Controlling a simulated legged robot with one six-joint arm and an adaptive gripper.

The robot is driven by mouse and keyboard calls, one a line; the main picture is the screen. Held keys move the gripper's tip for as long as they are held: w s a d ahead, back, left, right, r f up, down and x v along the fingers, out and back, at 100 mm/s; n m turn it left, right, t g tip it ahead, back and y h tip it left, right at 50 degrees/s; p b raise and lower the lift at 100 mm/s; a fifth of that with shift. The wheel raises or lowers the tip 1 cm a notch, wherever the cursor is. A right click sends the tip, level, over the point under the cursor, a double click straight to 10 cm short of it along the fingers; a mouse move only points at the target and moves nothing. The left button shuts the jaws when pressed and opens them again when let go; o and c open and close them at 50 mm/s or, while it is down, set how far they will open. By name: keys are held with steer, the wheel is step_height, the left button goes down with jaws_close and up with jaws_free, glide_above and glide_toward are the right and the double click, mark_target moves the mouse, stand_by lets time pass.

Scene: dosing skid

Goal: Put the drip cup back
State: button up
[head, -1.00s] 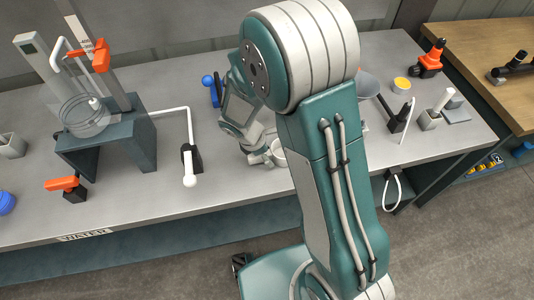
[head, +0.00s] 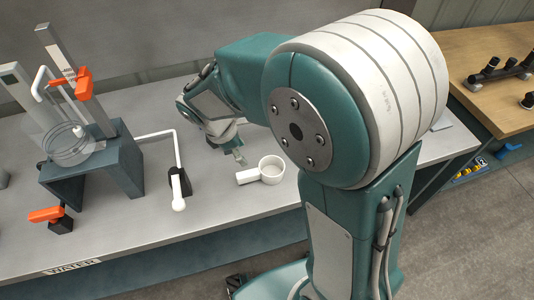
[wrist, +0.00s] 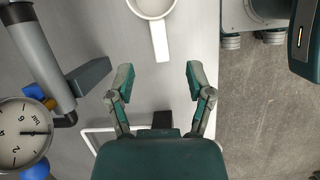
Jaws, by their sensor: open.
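The drip cup (head: 271,168) is a white round cup with a flat handle pointing left. It stands upright on the grey bench, and its inside looks empty. My gripper (head: 240,160) is just behind the handle in the head view, apart from the cup. In the wrist view the cup (wrist: 152,6) is cut off by the top edge, with its handle pointing down towards my gripper (wrist: 160,75). The fingers are open and empty. The handle's end lies just beyond the fingertips, roughly midway between them.
A black block with a white-ended pipe (head: 178,190) stands left of the cup. A dial gauge (wrist: 25,135) and grey post are left in the wrist view. Bare bench lies before the cup.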

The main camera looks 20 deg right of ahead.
steer(key=s+d+r+m+t+y, duration=0.2)
steer(key=s+d+r+m, duration=0.2)
steer(key=s+r+m, duration=0.3)
steer(key=s+d+r+m+t+y, duration=0.2)
steer(key=s+d+r+m+t, duration=0.1)
steer(key=s+r+m, duration=0.4)
steer(key=s+m, duration=0.1)
steer(key=m, duration=0.1)
steer(key=shift+d+m, duration=0.3)
steer(key=shift+d, duration=0.1)
